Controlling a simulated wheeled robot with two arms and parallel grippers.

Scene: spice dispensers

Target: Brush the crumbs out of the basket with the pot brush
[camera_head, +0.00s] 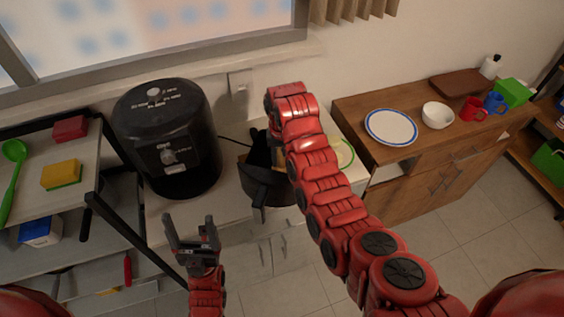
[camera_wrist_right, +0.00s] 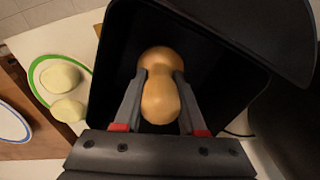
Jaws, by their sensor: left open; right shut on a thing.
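The black basket (camera_head: 272,188) sits on the counter beside the black air fryer (camera_head: 165,140), its handle towards me. In the right wrist view I look down into the basket (camera_wrist_right: 218,65). My right gripper (camera_wrist_right: 160,78) is shut on the rounded tan handle of the pot brush (camera_wrist_right: 160,100), inside or just over the basket. The brush's bristles are hidden beneath the handle. I cannot make out crumbs in the dark interior. In the head view my right arm partly covers the basket. My left gripper (camera_head: 190,226) is open and empty, in front of the counter, left of the basket.
A green-rimmed plate (camera_head: 343,153) lies right of the basket; the right wrist view shows two pale round pieces on it (camera_wrist_right: 62,78). A wooden cabinet right bears a blue-rimmed plate (camera_head: 391,127), bowl (camera_head: 437,115) and mugs. A black-framed shelf at left holds a sponge (camera_head: 61,174).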

